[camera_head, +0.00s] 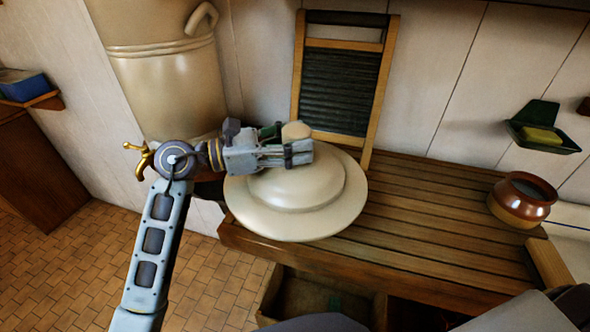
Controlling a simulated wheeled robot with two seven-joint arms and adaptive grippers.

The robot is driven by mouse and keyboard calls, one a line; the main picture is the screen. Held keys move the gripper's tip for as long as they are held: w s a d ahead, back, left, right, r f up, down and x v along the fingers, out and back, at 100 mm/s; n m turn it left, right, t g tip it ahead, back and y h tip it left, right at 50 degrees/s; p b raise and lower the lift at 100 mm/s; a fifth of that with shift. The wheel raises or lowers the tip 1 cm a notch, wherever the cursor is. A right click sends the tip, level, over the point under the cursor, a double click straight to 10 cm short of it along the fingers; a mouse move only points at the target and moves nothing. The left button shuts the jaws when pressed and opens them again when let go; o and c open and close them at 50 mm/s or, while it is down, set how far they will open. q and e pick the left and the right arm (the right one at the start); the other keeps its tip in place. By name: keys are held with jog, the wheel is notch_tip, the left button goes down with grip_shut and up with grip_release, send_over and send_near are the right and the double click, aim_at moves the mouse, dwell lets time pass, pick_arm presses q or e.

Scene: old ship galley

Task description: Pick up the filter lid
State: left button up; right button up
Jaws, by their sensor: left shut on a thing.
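The filter lid (295,215) is a wide, round, cream-coloured lid with a raised dome and a knob on top. It shows at the middle of the head view, over the left end of the slatted wooden counter. My left gripper (299,150) reaches in from the left and is shut on the lid's knob. The fingers cover part of the knob and the back of the dome. I cannot tell whether the lid touches the counter. Only a dark part of what may be my right arm shows at the bottom right corner; its gripper is not in view.
A large cream stoneware vessel (168,85) stands behind my left arm. A washboard (341,88) leans on the wall behind the lid. A brown pot (521,201) stands at the counter's right end. A green soap holder (541,115) hangs above. The slatted counter (430,215) is bare between lid and pot.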

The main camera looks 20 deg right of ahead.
aim_at(296, 128)
pick_arm(q)
jog(key=shift+d+f, duration=0.1)
jog(key=shift+f, duration=0.6)
grip_shut()
jog(key=shift+f, duration=0.1)
pick_arm(e)
jog(key=shift+a, duration=0.25)
pick_arm(q)
jog(key=shift+r, duration=0.3)
pick_arm(e)
jog(key=shift+d+f, duration=0.1)
jog(key=shift+d, duration=0.15)
pick_arm(q)
jog(key=shift+w+r, duration=0.15)
jog(key=shift+r, duration=0.55)
notch_tip(296, 128, up, 6)
jog(key=shift+b, duration=0.5)
jog(key=a+b, duration=0.3)
jog(key=a, duration=1.5)
jog(key=shift+w+b, duration=0.35)
jog(key=shift+b, duration=0.05)
pick_arm(e)
jog(key=w+d+f, duration=0.1)
jog(key=d+f, duration=0.3)
jog(key=shift+d+f+h, duration=0.2)
jog(key=shift+f+h, duration=0.1)
